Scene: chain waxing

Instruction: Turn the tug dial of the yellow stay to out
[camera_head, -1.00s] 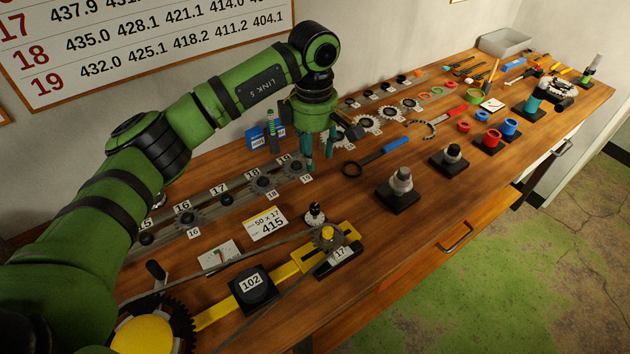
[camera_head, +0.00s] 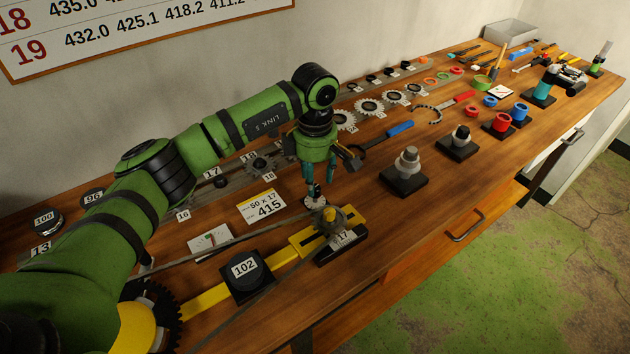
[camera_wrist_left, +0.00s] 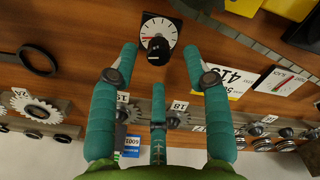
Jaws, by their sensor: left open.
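The yellow stay (camera_head: 211,298) runs from the large dark chainring to the small sprocket tagged 17 (camera_head: 341,237). The tug dial (camera_head: 315,203) stands beside that sprocket end; in the wrist view it shows as a white, ticked face (camera_wrist_left: 160,30) with a black knob (camera_wrist_left: 158,51). The dial's setting is too small to read. My left gripper (camera_head: 318,192) points down over the dial, fingers apart. In the wrist view, the knob lies between the tips of the open fingers (camera_wrist_left: 160,62), apart from them. My right gripper is not in view.
The black block marked 102 (camera_head: 247,275), the gauge card (camera_head: 210,241) and the 415 card (camera_head: 262,206) lie left of the dial. The numbered sprocket rail runs behind.

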